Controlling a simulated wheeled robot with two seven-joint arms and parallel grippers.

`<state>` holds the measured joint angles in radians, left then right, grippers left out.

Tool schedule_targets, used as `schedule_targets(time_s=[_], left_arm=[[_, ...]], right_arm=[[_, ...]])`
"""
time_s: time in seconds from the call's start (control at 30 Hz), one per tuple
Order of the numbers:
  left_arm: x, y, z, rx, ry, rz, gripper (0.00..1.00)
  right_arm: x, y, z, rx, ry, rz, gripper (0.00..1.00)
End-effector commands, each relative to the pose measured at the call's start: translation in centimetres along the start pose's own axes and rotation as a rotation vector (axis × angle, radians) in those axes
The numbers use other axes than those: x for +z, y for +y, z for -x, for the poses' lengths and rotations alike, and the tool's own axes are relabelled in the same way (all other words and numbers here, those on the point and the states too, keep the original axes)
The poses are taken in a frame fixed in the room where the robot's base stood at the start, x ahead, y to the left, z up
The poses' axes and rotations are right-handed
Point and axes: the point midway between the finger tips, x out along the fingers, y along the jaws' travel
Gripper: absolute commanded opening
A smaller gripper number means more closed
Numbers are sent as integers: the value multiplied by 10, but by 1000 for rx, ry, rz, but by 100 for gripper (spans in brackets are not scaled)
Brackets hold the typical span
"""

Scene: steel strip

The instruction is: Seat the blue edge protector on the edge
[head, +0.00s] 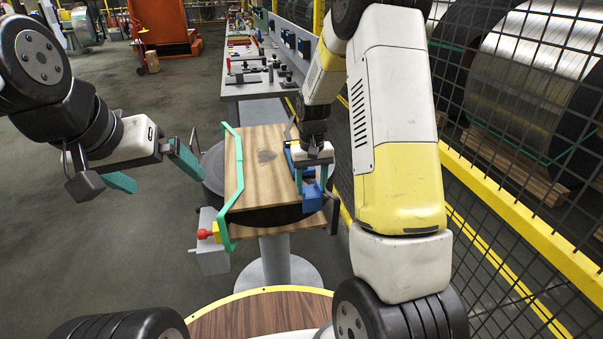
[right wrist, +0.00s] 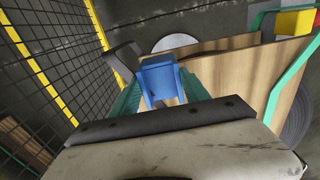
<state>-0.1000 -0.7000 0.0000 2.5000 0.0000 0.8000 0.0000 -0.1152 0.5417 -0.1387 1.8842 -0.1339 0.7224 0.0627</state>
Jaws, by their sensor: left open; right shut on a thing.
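The blue edge protector (head: 313,201) is held between the teal fingers of my right gripper (head: 312,180). In the right wrist view the blue edge protector (right wrist: 160,80) shows as a block between the two fingers. In the head view it is at the right edge of a wooden board (head: 262,165); I cannot tell if it touches the edge. More blue shows just behind the right gripper on the board's right side, partly hidden. My left gripper (head: 168,183) is open and empty, in the air to the left of the board.
A green bar (head: 235,180) runs along the board's left side. A grey box with a red button (head: 204,234) is below left. A grey bench (head: 262,88) with tools stands behind. A mesh fence (head: 530,130) closes the right side.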

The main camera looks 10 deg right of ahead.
Motion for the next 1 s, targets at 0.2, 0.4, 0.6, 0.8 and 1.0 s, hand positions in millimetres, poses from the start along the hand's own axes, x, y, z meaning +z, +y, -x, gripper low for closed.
schedule_targets(time_s=[0.2, 0.4, 0.6, 0.8, 1.0], left_arm=[[0, 0, 0, 0, 0, 0, 100], [0, 0, 0, 0, 0, 0, 100], [0, 0, 0, 0, 0, 0, 100], [0, 0, 0, 0, 0, 0, 100], [0, 0, 0, 0, 0, 0, 100]], right_arm=[[0, 0, 0, 0, 0, 0, 14], [0, 0, -1, 0, -1, 0, 14], [0, 0, -3, 0, 0, 0, 64], [0, 0, -3, 0, 0, 0, 79], [0, 0, -2, 0, 0, 0, 79]])
